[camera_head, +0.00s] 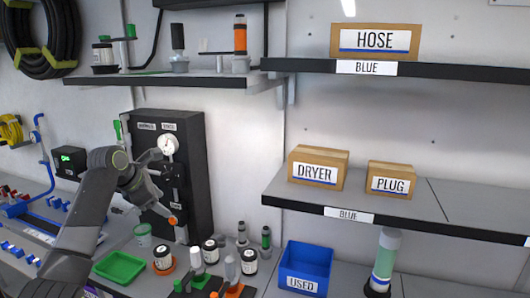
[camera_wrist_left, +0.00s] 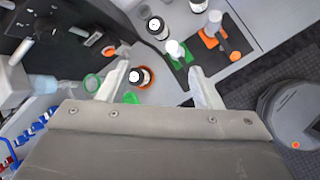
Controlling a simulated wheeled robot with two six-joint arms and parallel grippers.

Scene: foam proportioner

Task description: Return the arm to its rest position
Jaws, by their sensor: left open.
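My left arm (camera_head: 85,220) reaches up from the lower left in the head view, bent at a grey joint. My left gripper (camera_head: 166,187) is in front of the black panel box (camera_head: 195,170) and hides part of it. In the left wrist view the left gripper (camera_wrist_left: 158,70) has its two pale fingers spread wide, with nothing held between them. Beyond the fingers lie the bench and a white-labelled jar (camera_wrist_left: 139,76) in an orange ring. I cannot tell whether the gripper touches the panel. My right gripper is in neither view.
The bench below holds a green tray (camera_head: 119,267), several jars and bottles, and a blue USED bin (camera_head: 305,268). Shelves at right carry HOSE (camera_head: 375,41), DRYER (camera_head: 318,168) and PLUG (camera_head: 390,180) boxes. An upper left shelf (camera_head: 175,81) overhangs the panel.

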